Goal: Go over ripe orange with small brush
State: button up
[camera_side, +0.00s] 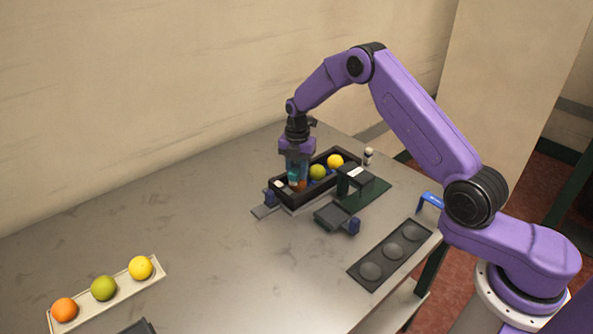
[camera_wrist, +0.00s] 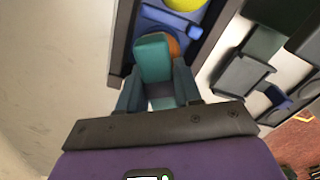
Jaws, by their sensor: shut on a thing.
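My gripper (camera_side: 297,172) is over the left end of a dark tray (camera_side: 312,197), pointing down. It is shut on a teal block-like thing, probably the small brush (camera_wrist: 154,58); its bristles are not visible. In the wrist view the teal thing stands between my fingers (camera_wrist: 157,92). An orange-coloured fruit (camera_wrist: 174,46) lies beneath and beside it, mostly hidden. The same orange fruit (camera_side: 301,184) shows at the fingertips in the side view; I cannot tell whether the brush touches it. A green fruit (camera_side: 317,172) and a yellow fruit (camera_side: 335,160) sit in the same tray.
A pale tray (camera_side: 72,326) with orange, green and yellow fruits lies at the front left. Dark equipment (camera_side: 352,181) stands close right of the dark tray. A grey plate with round hollows (camera_side: 361,283) is near the right edge. A small bottle (camera_side: 368,155) stands behind. The table's middle is clear.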

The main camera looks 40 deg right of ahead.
jog(key=shift+w+d, duration=0.5)
jog(key=shift+d, duration=0.35)
jog(key=shift+s+a, duration=0.1)
jog(key=shift+a, duration=0.05)
jog(key=shift+s+a, duration=0.3)
jog(key=shift+a, duration=0.25)
jog(key=shift+s+a, duration=0.3)
jog(key=shift+a, duration=0.25)
jog(key=shift+w+d, duration=0.35)
jog(key=shift+d, duration=0.25)
jog(key=shift+w+d, duration=0.35)
jog(key=shift+d, duration=0.25)
jog(key=shift+s+a, duration=0.35)
jog(key=shift+a, duration=0.25)
jog(key=shift+s+a, duration=0.35)
jog(key=shift+a, duration=0.2)
jog(key=shift+w+d, duration=0.35)
jog(key=shift+d, duration=0.25)
jog(key=shift+w+d, duration=0.35)
jog(key=shift+d, duration=0.2)
